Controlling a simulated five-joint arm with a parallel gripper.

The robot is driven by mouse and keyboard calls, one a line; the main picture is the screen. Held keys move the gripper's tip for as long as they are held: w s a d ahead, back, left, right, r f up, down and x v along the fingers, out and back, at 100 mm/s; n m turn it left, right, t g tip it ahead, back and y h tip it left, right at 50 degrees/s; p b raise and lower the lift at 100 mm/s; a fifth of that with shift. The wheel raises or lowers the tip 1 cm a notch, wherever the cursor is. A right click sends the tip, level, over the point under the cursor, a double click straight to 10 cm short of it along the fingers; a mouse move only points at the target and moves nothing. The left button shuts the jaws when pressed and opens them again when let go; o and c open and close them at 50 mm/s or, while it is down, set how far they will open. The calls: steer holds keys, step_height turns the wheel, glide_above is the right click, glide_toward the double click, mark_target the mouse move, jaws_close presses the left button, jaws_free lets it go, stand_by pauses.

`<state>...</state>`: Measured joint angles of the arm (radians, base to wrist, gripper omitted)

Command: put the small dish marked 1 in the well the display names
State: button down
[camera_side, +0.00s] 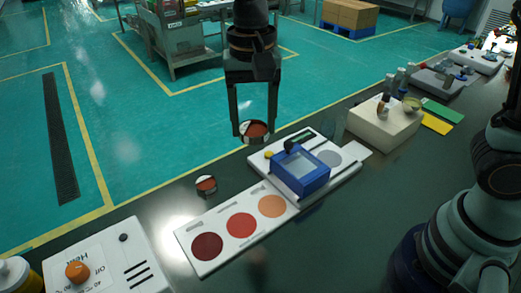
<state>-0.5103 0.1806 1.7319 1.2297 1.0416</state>
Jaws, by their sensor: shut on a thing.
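My gripper (253,127) is shut on a small round dish (255,131) with reddish-brown contents, held in the air left of and above the sieve device. A second small dish (206,184), also reddish brown inside with a pale and dark side, stands on the dark table. I cannot read a mark on either dish. A white plate (213,259) has a row of three round wells: dark red (207,246), red (241,225) and orange (272,206). A small dark display (300,139) sits at the back of the device; its text is too small to read.
The white sieve device (345,177) with a blue frame (307,183) adjoins the plate. A white control box (110,244) with an orange knob is at front left. A cream block (383,129) with small bottles stands at the right. The table (240,180) is clear between the dishes.

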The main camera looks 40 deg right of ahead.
steer(key=n, duration=0.1)
glide_above(241, 225)
steer(key=f, duration=0.1)
step_height(241, 225, down, 19)
steer(key=shift+f, duration=0.1)
steer(key=shift+f, duration=0.1)
stand_by(0.3)
steer(key=shift+c, duration=0.7)
jaws_free()
